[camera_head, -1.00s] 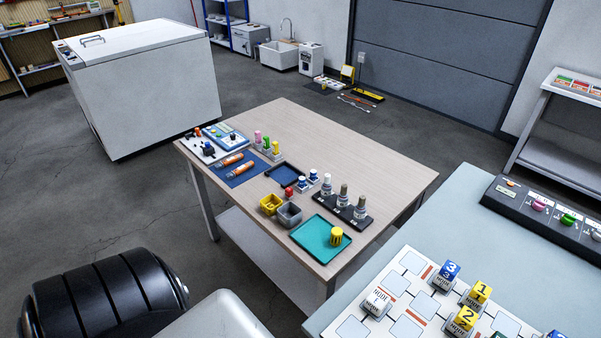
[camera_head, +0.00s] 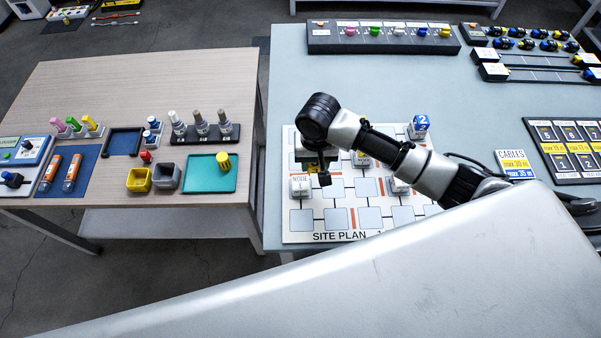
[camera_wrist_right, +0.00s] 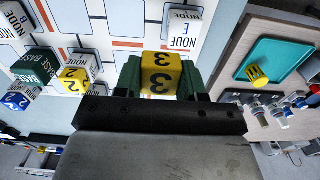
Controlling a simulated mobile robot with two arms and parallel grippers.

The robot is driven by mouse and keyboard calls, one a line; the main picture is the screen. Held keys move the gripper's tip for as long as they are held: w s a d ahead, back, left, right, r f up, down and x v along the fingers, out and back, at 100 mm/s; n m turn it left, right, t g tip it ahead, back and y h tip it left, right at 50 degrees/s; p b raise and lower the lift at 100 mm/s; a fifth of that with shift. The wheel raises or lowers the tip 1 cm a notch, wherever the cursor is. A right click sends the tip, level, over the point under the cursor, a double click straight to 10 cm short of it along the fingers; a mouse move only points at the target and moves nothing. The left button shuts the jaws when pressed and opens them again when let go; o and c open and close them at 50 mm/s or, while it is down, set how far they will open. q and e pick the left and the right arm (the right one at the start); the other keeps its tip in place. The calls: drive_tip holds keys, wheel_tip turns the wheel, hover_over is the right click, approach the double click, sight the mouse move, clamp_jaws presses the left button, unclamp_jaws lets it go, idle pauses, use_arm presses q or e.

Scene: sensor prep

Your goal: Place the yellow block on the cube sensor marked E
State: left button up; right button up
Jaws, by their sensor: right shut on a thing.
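My right gripper (camera_wrist_right: 160,78) is shut on a yellow block marked 3 (camera_wrist_right: 160,72), held between green finger pads. In the head view my right gripper (camera_head: 318,165) is over the left part of the site plan, and the block is mostly hidden by the gripper. The white cube sensor marked E (camera_wrist_right: 184,32) stands on the plan close beyond the held block in the wrist view, apart from it. In the head view a white node cube (camera_head: 300,187) stands just below and left of the gripper; its letter is unreadable there. The left gripper is not in view.
The site plan (camera_head: 330,221) also bears a yellow block marked 2 (camera_wrist_right: 75,79), a blue block marked 2 (camera_head: 419,122) and another node cube (camera_wrist_right: 12,22). A black rack (camera_head: 380,40) stands behind. The wooden side table (camera_head: 100,95) with a teal tray (camera_head: 200,183) is left.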

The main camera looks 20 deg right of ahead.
sight(300, 182)
drive_tip(key=a, duration=0.1)
drive_tip(key=a+f, duration=0.2)
drive_tip(key=shift+w+a, duration=0.2)
drive_tip(key=shift+a, duration=0.05)
drive_tip(key=shift+f+p, duration=0.4)
drive_tip(key=shift+f, duration=1.6)
drive_tip(key=o, duration=0.9)
drive_tip(key=shift+f, duration=0.1)
wheel_tip(300, 182, up, 12)
